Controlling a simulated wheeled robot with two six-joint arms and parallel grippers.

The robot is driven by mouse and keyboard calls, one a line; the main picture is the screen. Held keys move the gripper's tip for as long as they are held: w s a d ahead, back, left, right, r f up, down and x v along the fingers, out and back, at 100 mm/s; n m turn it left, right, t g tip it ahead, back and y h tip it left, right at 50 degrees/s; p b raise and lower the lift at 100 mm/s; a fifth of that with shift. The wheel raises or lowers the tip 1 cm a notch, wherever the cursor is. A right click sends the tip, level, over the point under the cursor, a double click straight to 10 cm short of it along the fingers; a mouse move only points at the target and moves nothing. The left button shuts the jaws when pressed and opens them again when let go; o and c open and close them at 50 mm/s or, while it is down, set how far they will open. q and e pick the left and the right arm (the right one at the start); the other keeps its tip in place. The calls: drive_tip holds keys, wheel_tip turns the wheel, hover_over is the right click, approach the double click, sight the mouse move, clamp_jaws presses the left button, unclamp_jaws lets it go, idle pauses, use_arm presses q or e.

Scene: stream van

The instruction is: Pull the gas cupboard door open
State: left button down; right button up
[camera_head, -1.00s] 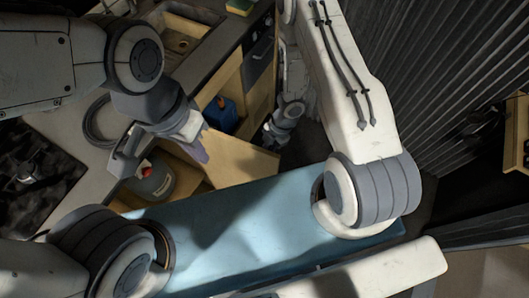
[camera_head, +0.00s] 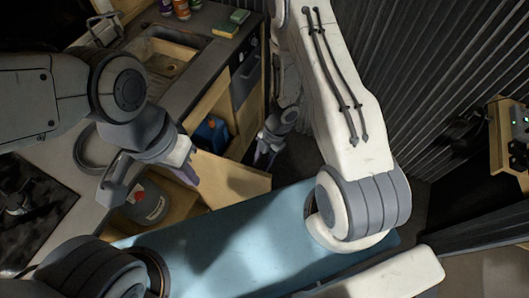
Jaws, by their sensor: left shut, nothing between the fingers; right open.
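The gas cupboard door (camera_head: 238,176) is a light wooden panel standing swung out from the counter front. Behind it, the cupboard is open and a grey gas bottle (camera_head: 148,204) with a red-and-white label shows inside. My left gripper (camera_head: 191,177) is shut and empty, beside the door's left part at the cupboard opening; I cannot tell whether it touches the door. My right gripper (camera_head: 264,158) is open and empty, beyond the door's far side, partly in shadow.
A blue container (camera_head: 211,133) stands in the neighbouring open compartment. The counter holds a sink (camera_head: 165,60), sponges (camera_head: 226,31) and a dark hob (camera_head: 30,205). A corrugated wall (camera_head: 440,70) stands at right. A blue surface (camera_head: 235,240) fills the near middle.

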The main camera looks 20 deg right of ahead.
drive_tip(key=p+v, duration=0.1)
drive_tip(key=v, duration=0.5)
drive_tip(key=shift+w, duration=0.1)
idle(0.3)
